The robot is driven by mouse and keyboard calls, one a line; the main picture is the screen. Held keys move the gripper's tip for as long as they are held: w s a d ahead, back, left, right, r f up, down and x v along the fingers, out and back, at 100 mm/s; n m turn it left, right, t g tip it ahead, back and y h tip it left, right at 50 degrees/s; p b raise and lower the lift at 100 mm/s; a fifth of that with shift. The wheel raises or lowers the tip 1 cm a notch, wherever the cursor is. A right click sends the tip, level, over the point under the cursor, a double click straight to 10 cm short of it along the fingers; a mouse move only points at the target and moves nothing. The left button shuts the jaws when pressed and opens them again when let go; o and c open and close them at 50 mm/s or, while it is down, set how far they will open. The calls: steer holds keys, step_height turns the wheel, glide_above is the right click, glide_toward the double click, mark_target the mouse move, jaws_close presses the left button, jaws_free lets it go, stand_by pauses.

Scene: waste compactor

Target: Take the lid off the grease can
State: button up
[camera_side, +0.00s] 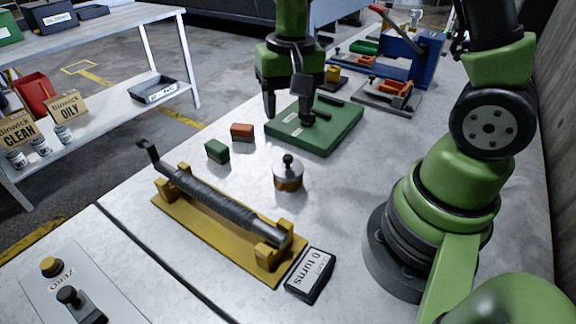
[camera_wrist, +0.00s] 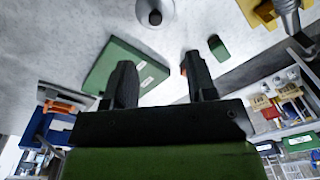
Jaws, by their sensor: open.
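The grease can (camera_side: 289,184) is a small round can with an orange-brown band, standing upright on the bench. Its silver lid (camera_side: 288,169) with a black knob sits on top. In the wrist view the lid (camera_wrist: 154,10) shows at the top edge, partly cut off. My gripper (camera_side: 289,114) is open and empty. It is above the green mat, behind the can in the side view and apart from it. Its two dark fingers also show in the wrist view (camera_wrist: 160,68).
A green mat (camera_side: 340,127) lies under my gripper. A red block (camera_side: 242,132) and a green block (camera_side: 217,152) are left of the can. A yellow cradle (camera_side: 190,220) holding a grey tool and a black counter (camera_side: 310,275) lie in front. Bare bench is right of the can.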

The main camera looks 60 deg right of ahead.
mark_target(288, 157)
step_height(288, 157, down, 2)
steer(key=shift+w+d+f+g, duration=0.15)
steer(key=shift+f+g, duration=0.1)
steer(key=shift+g, duration=0.05)
step_height(288, 157, down, 10)
steer(key=shift+d+r, duration=0.1)
steer(key=shift+c, duration=0.5)
jaws_close()
